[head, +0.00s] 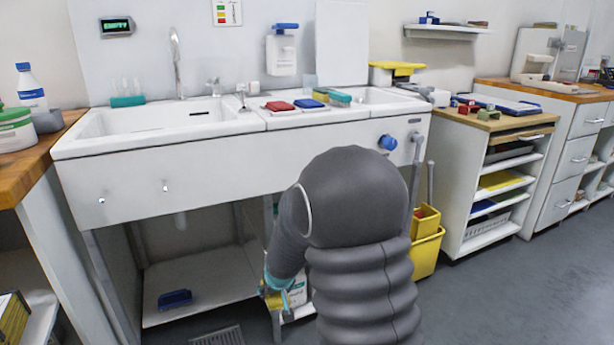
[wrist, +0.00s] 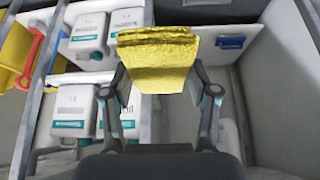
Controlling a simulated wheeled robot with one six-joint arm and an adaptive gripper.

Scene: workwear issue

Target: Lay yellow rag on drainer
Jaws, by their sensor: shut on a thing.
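The yellow rag (wrist: 160,62) is folded and held between the two fingers of my gripper (wrist: 158,82) in the wrist view. In the head view my gripper (head: 272,285) is low, in front of the shelf under the sink, mostly hidden by my own arm. Only a small bit of yellow shows beside it there. The drainer (head: 330,112) appears to be the white flat part between the two basins, higher than my gripper. A red cloth (head: 280,105) and a blue cloth (head: 311,103) lie on it.
White jugs (wrist: 90,35) stand close by on the left in the wrist view. A blue item (head: 175,298) lies on the low shelf (head: 205,280). The sink front (head: 150,180) overhangs this space. A yellow bucket (head: 428,250) stands right of my arm.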

